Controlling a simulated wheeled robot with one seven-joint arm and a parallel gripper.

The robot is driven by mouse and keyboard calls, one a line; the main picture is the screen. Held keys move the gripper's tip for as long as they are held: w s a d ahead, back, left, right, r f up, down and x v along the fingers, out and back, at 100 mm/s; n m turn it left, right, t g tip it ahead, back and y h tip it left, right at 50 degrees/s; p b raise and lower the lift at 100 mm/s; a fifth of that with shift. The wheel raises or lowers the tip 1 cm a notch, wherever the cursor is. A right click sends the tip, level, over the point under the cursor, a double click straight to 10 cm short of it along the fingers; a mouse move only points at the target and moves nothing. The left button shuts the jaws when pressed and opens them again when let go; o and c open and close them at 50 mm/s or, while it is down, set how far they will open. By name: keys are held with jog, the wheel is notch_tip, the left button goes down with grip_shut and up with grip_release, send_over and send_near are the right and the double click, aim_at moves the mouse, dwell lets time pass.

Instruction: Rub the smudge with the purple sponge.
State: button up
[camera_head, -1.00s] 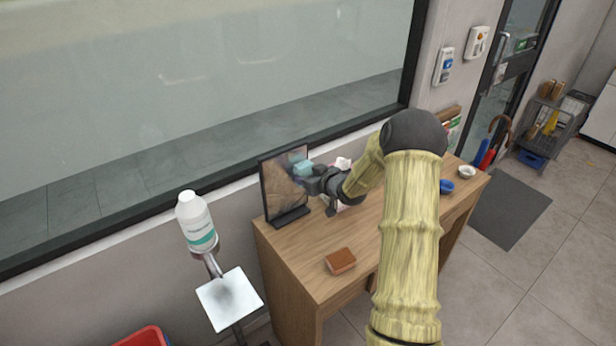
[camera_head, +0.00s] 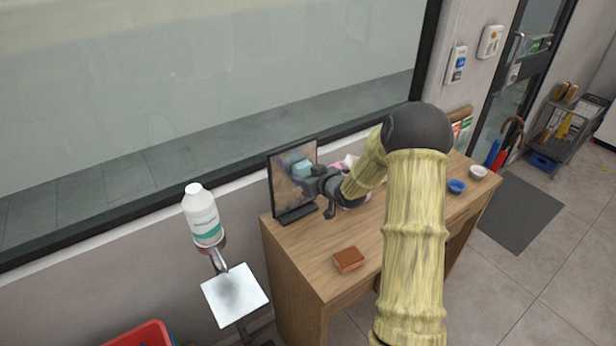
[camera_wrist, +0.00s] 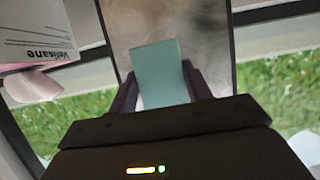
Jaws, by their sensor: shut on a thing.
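My gripper (camera_head: 308,180) is shut on a teal sponge (camera_head: 301,168), which reads as teal rather than purple. In the wrist view the teal sponge (camera_wrist: 161,73) stands between the two dark fingers (camera_wrist: 160,88). It is in front of a dark-framed upright mirror (camera_head: 281,196) on the wooden counter and looks close to or against its face; I cannot tell if they touch. A hazy grey and bluish patch shows on the mirror near the sponge. I cannot tell the smudge from reflections. No clearly purple sponge is in view.
A brown block (camera_head: 348,260) lies on the counter (camera_head: 300,250). A blue bowl (camera_head: 457,186) and a white bowl (camera_head: 478,172) stand at its far right. A white bottle on a stand (camera_head: 202,215) is at left. A white box (camera_wrist: 45,30) is near the gripper.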

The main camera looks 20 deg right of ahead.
jog(key=a+b, duration=0.1)
jog(key=s+a, duration=0.1)
jog(key=a, duration=0.1)
jog(key=shift+a+b, duration=0.1)
jog(key=shift+b, duration=0.3)
jog(key=shift+s+a+f+b, duration=0.1)
jog(key=shift+s+a+b, duration=0.15)
jog(key=shift+a+b, duration=0.4)
jog(key=shift+s+a+b, duration=0.2)
jog(key=shift+a+b, duration=0.2)
jog(key=shift+a, duration=0.5)
jog(key=shift+a+r, duration=0.2)
jog(key=shift+s, duration=0.1)
jog(key=shift+s+d+f+b, duration=0.15)
jog(key=shift+s+d, duration=0.2)
jog(key=shift+s, duration=0.6)
jog(key=shift+s+d+r+b, duration=0.1)
jog(key=shift+s+d, duration=0.25)
jog(key=shift+s, duration=0.55)
jog(key=shift+s+d+f+b, duration=0.15)
jog(key=shift+s+d, duration=0.2)
jog(key=shift+s, duration=0.6)
